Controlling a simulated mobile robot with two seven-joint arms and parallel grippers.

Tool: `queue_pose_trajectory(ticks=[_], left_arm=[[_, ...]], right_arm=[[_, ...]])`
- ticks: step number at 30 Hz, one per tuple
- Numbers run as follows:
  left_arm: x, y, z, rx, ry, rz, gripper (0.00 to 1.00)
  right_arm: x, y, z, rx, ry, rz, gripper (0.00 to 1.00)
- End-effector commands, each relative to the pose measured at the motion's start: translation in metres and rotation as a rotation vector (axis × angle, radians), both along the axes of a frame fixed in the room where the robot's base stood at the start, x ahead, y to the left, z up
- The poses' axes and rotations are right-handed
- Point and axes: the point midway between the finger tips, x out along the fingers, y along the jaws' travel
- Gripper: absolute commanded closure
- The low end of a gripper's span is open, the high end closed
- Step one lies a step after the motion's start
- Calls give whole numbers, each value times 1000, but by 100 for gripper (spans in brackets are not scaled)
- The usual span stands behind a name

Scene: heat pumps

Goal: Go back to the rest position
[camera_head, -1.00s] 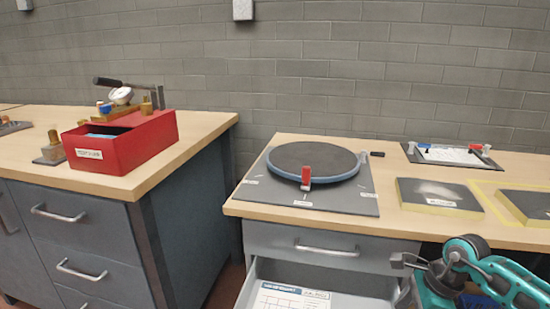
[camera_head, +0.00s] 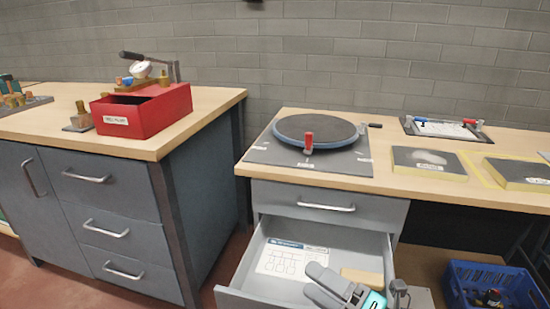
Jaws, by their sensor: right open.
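My right gripper (camera_head: 356,291) shows at the bottom of the head view, over the front right part of an open drawer (camera_head: 236,299). It is grey with a teal part, and its jaws are open with nothing visible between them. A white printed sheet (camera_head: 290,260) lies in the drawer, and a tan block (camera_head: 362,277) lies beside the gripper. My left gripper is out of view.
A turntable (camera_head: 315,131) with a red clamp stands on the right bench (camera_head: 270,179). A red box (camera_head: 145,115) with a gauge tool stands on the left bench. A blue crate (camera_head: 490,283) is at the lower right. The open drawer juts out below the right bench.

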Motion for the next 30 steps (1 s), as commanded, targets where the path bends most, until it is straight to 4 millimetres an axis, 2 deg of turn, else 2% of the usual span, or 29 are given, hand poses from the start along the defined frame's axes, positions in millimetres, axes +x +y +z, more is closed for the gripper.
queue_pose_trajectory(ticks=[1,4,8,11,15,17,21,27,30], left_arm=[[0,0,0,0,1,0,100],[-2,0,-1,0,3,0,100],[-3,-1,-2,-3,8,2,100],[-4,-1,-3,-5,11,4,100],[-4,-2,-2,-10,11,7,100],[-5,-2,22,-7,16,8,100],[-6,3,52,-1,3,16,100],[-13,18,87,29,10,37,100],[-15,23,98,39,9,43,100]], right_arm=[[-1,-8,-3,158,143,-100,24],[-4,-34,-23,460,448,-302,24],[-26,-61,-68,798,835,-533,24],[-56,-71,-105,1013,1106,-683,24],[-110,-71,-149,1273,1469,-869,24],[-109,-74,-125,1274,1463,-872,24],[-111,-81,-100,1266,1445,-886,24],[-116,-91,-62,1260,1424,-910,24],[-118,-95,-50,1258,1414,-917,24]])
